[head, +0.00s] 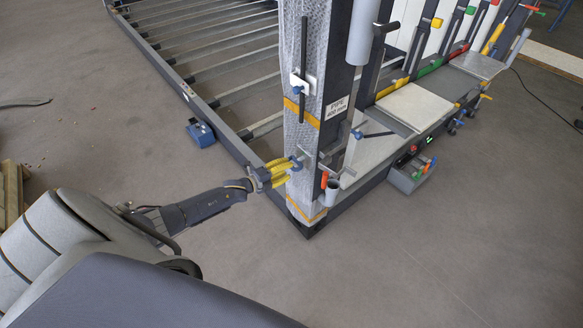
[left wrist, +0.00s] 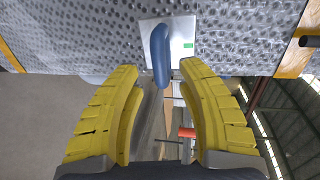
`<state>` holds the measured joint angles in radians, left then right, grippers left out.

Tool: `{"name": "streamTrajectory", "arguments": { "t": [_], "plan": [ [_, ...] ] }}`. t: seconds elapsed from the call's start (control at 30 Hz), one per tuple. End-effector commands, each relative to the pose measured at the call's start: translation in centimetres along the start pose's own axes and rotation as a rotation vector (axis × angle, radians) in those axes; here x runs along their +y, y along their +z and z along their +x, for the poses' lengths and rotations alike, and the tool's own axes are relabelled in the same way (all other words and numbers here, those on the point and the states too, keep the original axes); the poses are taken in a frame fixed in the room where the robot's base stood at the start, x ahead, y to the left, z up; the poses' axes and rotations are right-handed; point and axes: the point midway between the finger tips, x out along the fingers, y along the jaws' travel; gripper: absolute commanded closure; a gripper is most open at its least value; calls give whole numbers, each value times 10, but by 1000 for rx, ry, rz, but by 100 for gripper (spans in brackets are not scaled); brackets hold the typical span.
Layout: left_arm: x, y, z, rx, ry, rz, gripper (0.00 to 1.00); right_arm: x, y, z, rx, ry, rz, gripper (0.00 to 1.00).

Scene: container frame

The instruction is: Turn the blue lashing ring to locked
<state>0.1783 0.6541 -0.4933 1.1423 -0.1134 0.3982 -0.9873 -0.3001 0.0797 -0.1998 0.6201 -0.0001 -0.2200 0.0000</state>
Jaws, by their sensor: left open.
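The blue lashing ring (left wrist: 160,57) is on a light plate (left wrist: 178,38) on the dimpled grey post in the left wrist view. A small green mark sits on the plate, to the right of the ring. In the head view the ring (head: 296,163) shows low on the wrapped post (head: 302,130), partly hidden by my fingers. My left gripper (head: 287,170) is open, its yellow fingers pointing at the post. In the left wrist view its fingertips (left wrist: 160,69) are on either side of the ring's near end, with gaps visible. My right gripper is not in view.
A locking bar with a blue knob (head: 297,90) is higher on the post. A grey cup (head: 333,192) and an orange-red handle (head: 324,180) are at the post's right. A blue box (head: 201,133) lies on the floor to the left. The floor in front is clear.

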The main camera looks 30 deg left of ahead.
Motion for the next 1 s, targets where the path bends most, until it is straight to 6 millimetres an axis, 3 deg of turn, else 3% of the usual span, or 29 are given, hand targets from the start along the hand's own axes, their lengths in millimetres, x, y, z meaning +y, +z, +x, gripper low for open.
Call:
{"name": "streamTrajectory", "arguments": {
  "t": [0.3, 0.8, 1.0],
  "plan": [
    [0, 0, 26, 0, 0, -1, 62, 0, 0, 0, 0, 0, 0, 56],
    [0, 0, 30, 0, 0, 0, 63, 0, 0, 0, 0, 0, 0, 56],
    [0, 0, 30, 0, 0, 0, 86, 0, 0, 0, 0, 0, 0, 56]
  ]
}}
